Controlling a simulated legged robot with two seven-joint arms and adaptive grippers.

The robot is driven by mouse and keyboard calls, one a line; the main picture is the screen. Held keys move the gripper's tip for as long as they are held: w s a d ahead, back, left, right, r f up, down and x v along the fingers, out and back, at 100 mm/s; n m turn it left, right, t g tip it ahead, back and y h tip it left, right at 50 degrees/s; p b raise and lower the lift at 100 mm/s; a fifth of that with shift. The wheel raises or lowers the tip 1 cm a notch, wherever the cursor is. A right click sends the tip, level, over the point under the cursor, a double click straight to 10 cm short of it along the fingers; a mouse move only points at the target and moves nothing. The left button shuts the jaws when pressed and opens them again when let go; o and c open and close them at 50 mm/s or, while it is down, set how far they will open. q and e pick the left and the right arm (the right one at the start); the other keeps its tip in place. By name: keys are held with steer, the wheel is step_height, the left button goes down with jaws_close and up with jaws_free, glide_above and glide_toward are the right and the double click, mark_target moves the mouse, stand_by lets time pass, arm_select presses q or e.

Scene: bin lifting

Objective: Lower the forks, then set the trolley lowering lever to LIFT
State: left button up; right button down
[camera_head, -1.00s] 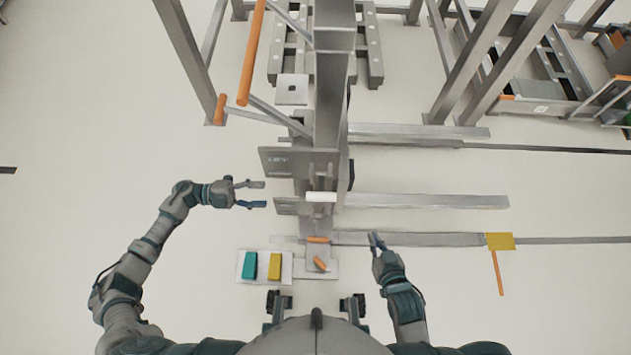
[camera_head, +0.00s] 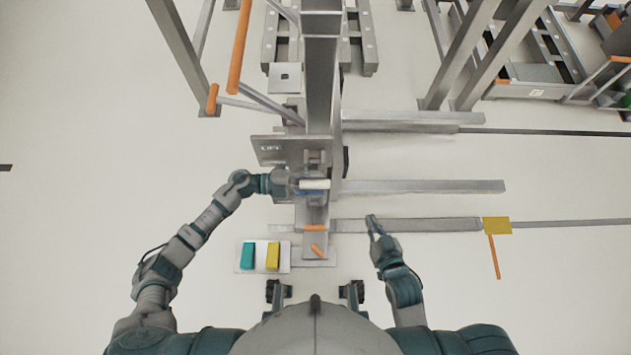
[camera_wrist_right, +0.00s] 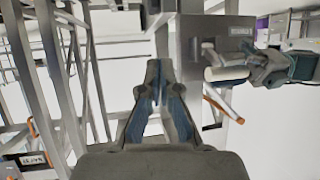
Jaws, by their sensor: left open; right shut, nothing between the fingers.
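The trolley's lever has a white cylindrical handle (camera_head: 314,184) in front of the grey mast (camera_head: 320,90). A grey plate with a label (camera_head: 271,149), seemingly LIFT, is just above and left of it. My left gripper (camera_head: 308,184) is open, with its fingers at the white handle, reaching in from the left. The right wrist view also shows the white handle (camera_wrist_right: 226,74) beside the left gripper's fingers. Whether they touch it is unclear. Two grey fork-like bars (camera_head: 430,187) extend right from the mast. My right gripper (camera_head: 371,222) is shut and empty, right of the mast base.
A pale board with a teal block (camera_head: 248,256) and a yellow block (camera_head: 272,256) lies at the mast's foot. A yellow plate (camera_head: 496,225) with an orange rod is at the right. Steel frames stand behind; floor at the left is clear.

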arm_select(q)
steer(key=shift+d, duration=0.55)
steer(key=shift+a, duration=0.45)
jaws_close()
arm_select(e)
steer(key=shift+d, duration=0.15)
arm_select(q)
steer(key=shift+d, duration=0.1)
